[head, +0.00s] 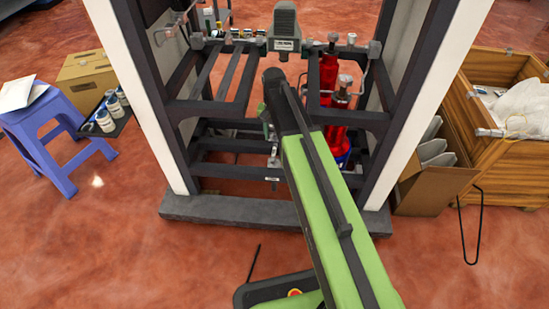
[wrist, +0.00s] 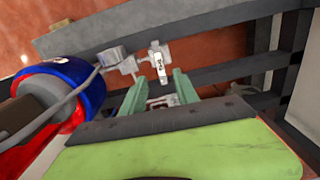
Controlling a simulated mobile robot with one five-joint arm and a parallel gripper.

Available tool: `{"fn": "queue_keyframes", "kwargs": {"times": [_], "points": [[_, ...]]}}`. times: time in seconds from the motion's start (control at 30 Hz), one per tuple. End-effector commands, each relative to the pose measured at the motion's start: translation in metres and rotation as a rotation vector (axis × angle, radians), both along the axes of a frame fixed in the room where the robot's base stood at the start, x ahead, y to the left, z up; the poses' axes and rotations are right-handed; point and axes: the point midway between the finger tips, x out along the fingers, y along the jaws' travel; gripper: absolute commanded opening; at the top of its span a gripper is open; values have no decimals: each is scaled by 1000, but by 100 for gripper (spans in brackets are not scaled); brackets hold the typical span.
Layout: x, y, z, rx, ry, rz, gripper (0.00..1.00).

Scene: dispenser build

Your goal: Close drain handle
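A small metal valve with a pale, labelled handle (wrist: 158,66) sits low on the dark frame in the wrist view; it looks like the drain handle. Its fitting also shows low in the frame in the head view (head: 273,160), partly hidden by my arm. In the wrist view my gripper (wrist: 160,84) has two green fingers spread apart, with the valve beyond and between them. I see no contact with the handle. In the head view only a bit of my gripper (head: 267,122) shows beside the dark arm end.
A red cylinder with a blue band (wrist: 72,85) and a grey hose stand close to the left of my gripper in the wrist view. Dark frame bars (head: 225,170) surround the valve. A purple stool (head: 55,125) and a wooden crate (head: 500,150) stand to the sides.

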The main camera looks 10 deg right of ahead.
Motion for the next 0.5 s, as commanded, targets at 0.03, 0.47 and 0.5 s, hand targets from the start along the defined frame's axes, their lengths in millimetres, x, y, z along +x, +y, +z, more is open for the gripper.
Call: {"fn": "queue_keyframes", "kwargs": {"times": [0.03,0.47,0.5], "points": [[0,0,-21,0,0,0,36],[0,-1,-87,0,0,-1,36],[0,-1,-88,0,0,-1,36]]}}
